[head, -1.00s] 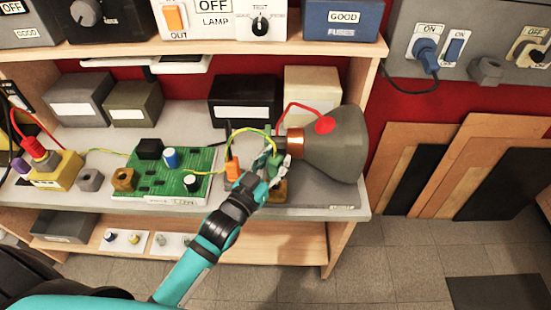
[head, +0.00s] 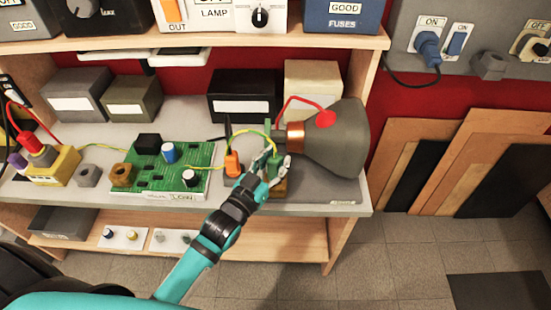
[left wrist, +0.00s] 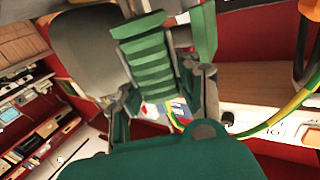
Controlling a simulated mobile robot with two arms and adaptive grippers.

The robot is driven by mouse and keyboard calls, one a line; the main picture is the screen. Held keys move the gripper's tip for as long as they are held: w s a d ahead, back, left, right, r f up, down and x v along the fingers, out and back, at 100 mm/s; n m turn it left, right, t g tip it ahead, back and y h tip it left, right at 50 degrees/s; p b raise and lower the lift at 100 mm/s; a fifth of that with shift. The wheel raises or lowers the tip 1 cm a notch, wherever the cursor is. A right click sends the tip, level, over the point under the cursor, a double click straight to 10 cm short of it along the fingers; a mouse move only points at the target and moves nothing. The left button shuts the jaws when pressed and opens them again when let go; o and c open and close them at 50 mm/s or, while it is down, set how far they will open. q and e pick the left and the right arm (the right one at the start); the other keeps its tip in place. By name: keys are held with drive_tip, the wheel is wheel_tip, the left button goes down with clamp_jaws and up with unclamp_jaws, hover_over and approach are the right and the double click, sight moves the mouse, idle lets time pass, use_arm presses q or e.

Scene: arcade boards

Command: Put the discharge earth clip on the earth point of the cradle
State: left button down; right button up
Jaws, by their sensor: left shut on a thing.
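My left gripper (head: 274,167) is shut on the green discharge earth clip (head: 271,153), beside the copper neck of a grey picture tube (head: 337,138). In the left wrist view the ribbed green clip (left wrist: 148,58) sits between the fingers. A yellow-green lead (head: 250,134) arches from the clip to an orange piece (head: 232,163) at the board's right. The brown cradle (head: 280,188) shows partly below the gripper. The gripper and clip hide the earth point, so I cannot tell whether the clip touches it. My right gripper is not in view.
The green circuit board (head: 165,176) and a yellow block with plugs (head: 50,165) stand left on the bench (head: 310,202). Boxes, including a black box (head: 243,94), line the back. The upper shelf (head: 200,48) overhangs them. Panels (head: 500,155) lean at the right.

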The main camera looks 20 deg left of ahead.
use_arm(q)
drive_tip(key=shift+f+b, duration=0.6)
drive_tip(key=shift+f, duration=0.45)
drive_tip(key=c, duration=0.9)
unclamp_jaws()
drive_tip(key=shift+o, duration=0.2)
drive_tip(key=v, duration=1.2)
